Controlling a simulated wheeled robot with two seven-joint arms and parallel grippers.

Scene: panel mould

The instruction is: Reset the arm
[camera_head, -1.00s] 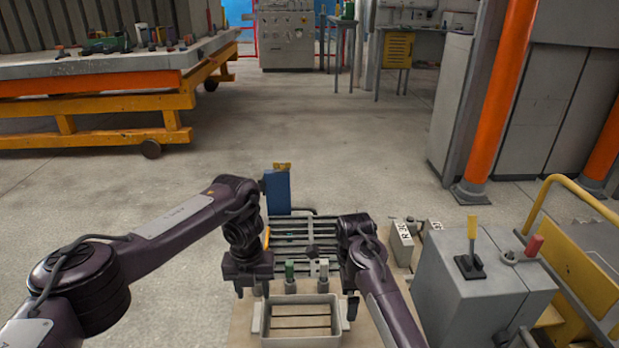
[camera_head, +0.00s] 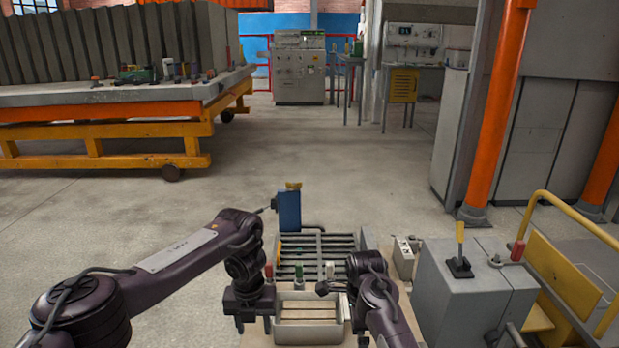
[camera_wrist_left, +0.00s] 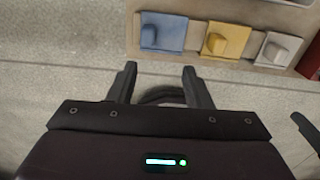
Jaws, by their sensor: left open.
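My left gripper (camera_head: 253,322) hangs at the left side of a pale open box (camera_head: 308,336) in the head view. In the left wrist view its two fingers (camera_wrist_left: 158,84) are apart with nothing between them. The floor shows beyond them. My right arm comes in at the right of the box. The right gripper (camera_head: 363,338) is small and partly cut off at the bottom edge, so its jaws are unclear.
A grey rack (camera_head: 322,243) and a blue block (camera_head: 289,212) stand behind the box. A grey cabinet with levers (camera_head: 470,290) is at the right. Blue (camera_wrist_left: 162,32), yellow (camera_wrist_left: 226,39) and white (camera_wrist_left: 277,49) pieces show in the left wrist view. Open floor lies beyond.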

